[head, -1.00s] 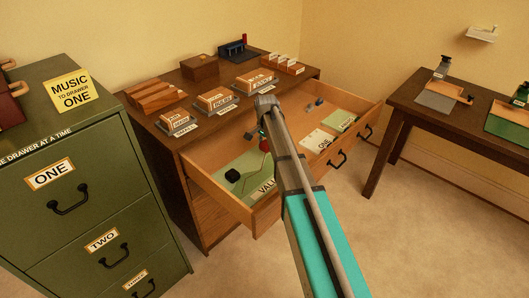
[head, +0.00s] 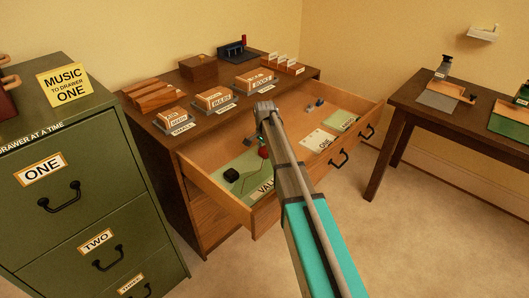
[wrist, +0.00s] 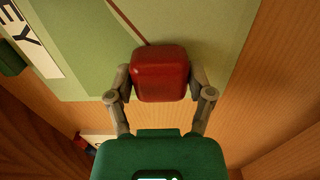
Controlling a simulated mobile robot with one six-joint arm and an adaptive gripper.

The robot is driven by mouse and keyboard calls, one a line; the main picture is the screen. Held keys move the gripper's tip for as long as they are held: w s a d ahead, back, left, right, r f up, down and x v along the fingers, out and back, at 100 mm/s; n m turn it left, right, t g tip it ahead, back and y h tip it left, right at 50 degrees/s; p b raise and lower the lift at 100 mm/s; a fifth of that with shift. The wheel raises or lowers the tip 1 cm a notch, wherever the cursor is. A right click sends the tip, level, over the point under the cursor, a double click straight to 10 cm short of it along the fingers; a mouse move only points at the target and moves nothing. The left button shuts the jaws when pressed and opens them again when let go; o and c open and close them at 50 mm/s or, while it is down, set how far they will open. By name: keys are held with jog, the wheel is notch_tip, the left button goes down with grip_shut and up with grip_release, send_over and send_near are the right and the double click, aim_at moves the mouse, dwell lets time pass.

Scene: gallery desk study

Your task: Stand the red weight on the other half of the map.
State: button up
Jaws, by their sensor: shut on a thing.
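The green map (head: 262,166) lies in the open drawer, its VALLEY label (head: 264,188) along the near edge; it also shows in the wrist view (wrist: 88,50). A black weight (head: 231,175) stands on its left part. My gripper (wrist: 160,78) is shut on the red weight (wrist: 160,73), one finger on each side. In the head view the red weight (head: 263,152) shows just left of my arm, at the map's right part. In the wrist view it appears over the map's edge region. I cannot tell whether it touches the map. My arm hides part of the map.
The drawer (head: 210,187) has raised walls around the map. Paler cards (head: 318,140) and small dark items (head: 316,103) lie in its right part. Labelled boxes stand on the cabinet top (head: 190,148). A green filing cabinet (head: 80,160) is at left, a table (head: 410,100) at right.

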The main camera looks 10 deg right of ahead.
aim_at(265, 149)
jog(key=shift+f, duration=0.1)
jog(key=o, duration=1.3)
notch_tip(265, 149, up, 12)
jog(key=p, duration=1.2)
jog(key=s+n, duration=0.3)
jog(key=s, duration=0.6)
jog(key=s+n, duration=0.3)
jog(key=s, duration=0.7)
jog(key=s+n, duration=0.4)
jog(key=s, duration=0.5)
jog(key=shift+s, duration=0.2)
jog(key=shift+s+n, duration=0.4)
